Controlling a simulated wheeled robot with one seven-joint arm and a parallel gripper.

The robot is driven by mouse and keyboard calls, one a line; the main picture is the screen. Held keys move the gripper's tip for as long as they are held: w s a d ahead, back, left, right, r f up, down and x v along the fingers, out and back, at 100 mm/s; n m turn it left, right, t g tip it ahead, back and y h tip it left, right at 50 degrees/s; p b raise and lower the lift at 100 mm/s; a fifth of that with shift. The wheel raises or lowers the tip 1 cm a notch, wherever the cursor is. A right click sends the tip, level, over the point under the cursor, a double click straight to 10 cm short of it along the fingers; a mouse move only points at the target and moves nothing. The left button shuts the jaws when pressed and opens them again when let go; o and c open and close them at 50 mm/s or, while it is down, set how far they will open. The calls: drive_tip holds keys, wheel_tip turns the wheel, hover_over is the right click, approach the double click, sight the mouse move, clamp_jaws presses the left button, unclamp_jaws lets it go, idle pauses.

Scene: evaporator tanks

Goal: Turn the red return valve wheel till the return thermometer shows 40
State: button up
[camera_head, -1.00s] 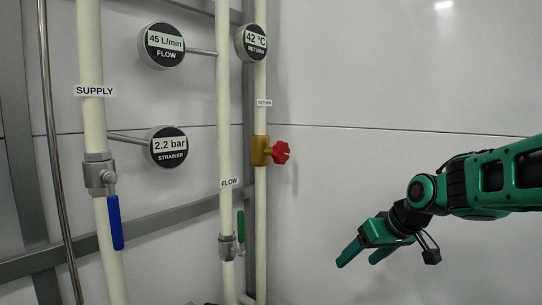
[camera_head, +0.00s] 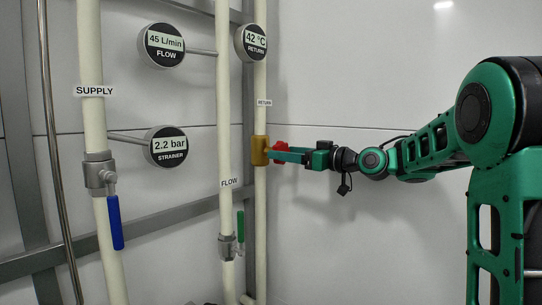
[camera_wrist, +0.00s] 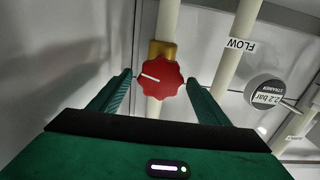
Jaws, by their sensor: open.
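The red return valve wheel (camera_head: 281,148) sits on a brass valve body (camera_head: 260,151) on the pipe labelled RETURN. The return thermometer (camera_head: 252,43) above it reads 42 °C. My gripper (camera_head: 284,155) is at the wheel in the head view, its finger covering the wheel's lower part. In the wrist view the red wheel (camera_wrist: 161,80) lies between the two green fingers of my gripper (camera_wrist: 160,85), with a gap on each side. The fingers are open and do not appear to touch it. A white line on the wheel's face points left and slightly up.
A flow gauge (camera_head: 162,45) reads 45 L/min and a strainer gauge (camera_head: 166,147) reads 2.2 bar. A blue lever (camera_head: 115,222) is on the SUPPLY pipe and a green lever (camera_head: 240,225) on the FLOW pipe.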

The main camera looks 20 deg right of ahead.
drive_tip(key=x, duration=0.6)
